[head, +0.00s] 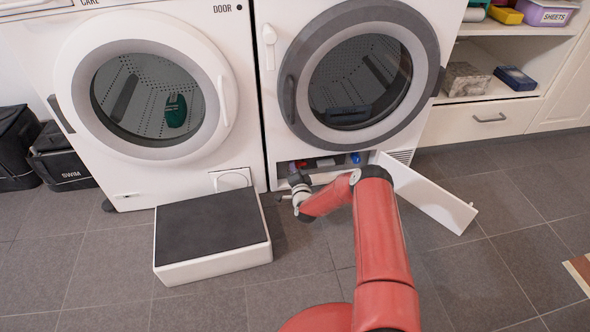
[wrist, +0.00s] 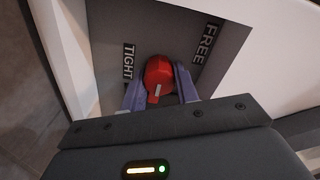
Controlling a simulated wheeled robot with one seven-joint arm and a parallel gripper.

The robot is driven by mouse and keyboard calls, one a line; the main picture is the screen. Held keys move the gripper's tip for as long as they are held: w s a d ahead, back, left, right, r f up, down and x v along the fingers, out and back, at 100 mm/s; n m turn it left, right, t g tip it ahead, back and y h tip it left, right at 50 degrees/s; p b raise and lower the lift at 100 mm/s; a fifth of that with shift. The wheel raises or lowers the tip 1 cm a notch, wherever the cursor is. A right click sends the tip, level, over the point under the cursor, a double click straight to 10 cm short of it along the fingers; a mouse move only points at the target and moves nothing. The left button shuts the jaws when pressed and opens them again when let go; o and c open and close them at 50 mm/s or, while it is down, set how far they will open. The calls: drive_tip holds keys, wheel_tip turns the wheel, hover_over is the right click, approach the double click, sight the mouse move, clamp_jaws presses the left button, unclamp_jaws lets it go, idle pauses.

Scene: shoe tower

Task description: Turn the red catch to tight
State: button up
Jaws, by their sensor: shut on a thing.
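The red catch (wrist: 158,73) is a round red knob with a pale line on it, set in a grey panel in the wrist view. The word TIGHT (wrist: 128,62) is on its left and FREE (wrist: 207,42) is on its upper right. The pale line lies on the side of the knob toward my gripper, not in line with either word. My gripper (wrist: 160,83) is shut on the knob, one purple finger on each side.
The compartment's white flap (head: 428,192) hangs open right of my arm. A white box with a dark top (head: 210,232) stands on the floor to the left. Blue (head: 355,158) and red (head: 325,162) parts show inside the compartment. The floor on the right is mostly clear.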

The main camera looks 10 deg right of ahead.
drive_tip(key=o, duration=0.7)
drive_tip(key=shift+s, duration=0.1)
drive_tip(key=s+p, duration=0.1)
drive_tip(key=s, duration=0.6)
drive_tip(key=shift+s+p, duration=0.3)
drive_tip(key=shift+s, duration=0.05)
